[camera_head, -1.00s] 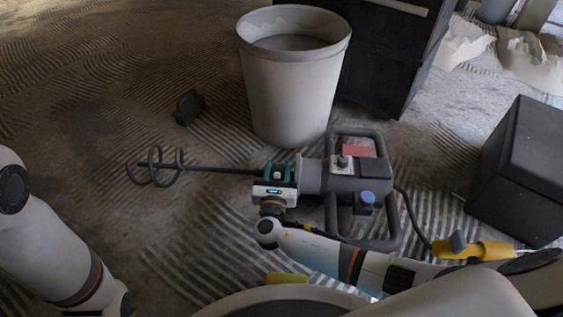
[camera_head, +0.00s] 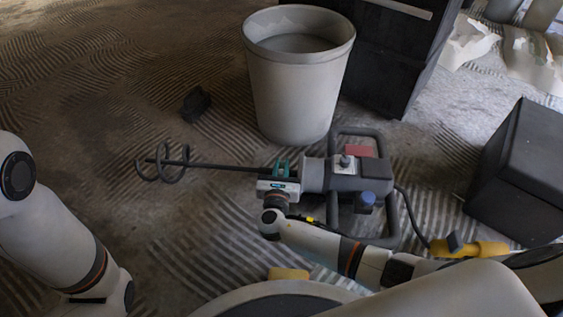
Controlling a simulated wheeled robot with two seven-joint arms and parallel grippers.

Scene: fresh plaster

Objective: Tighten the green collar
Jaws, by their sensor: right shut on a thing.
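A grey mixing drill (camera_head: 345,177) lies on the ridged floor in the middle of the head view. Its dark shaft (camera_head: 228,167) runs left to a spiral paddle (camera_head: 163,163). The green collar (camera_head: 282,166) sits where the shaft meets the drill body. My right gripper (camera_head: 281,172) is at the collar from the near side and is shut on it. The gripper body hides the near part of the collar. My left arm shows at the left edge; its gripper is out of view.
A pale bucket (camera_head: 296,85) with grey contents stands behind the drill. A black cabinet (camera_head: 388,60) stands behind it and a black box (camera_head: 522,170) at the right. A yellow connector (camera_head: 470,248) ends the cable. A small dark object (camera_head: 196,103) lies left of the bucket.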

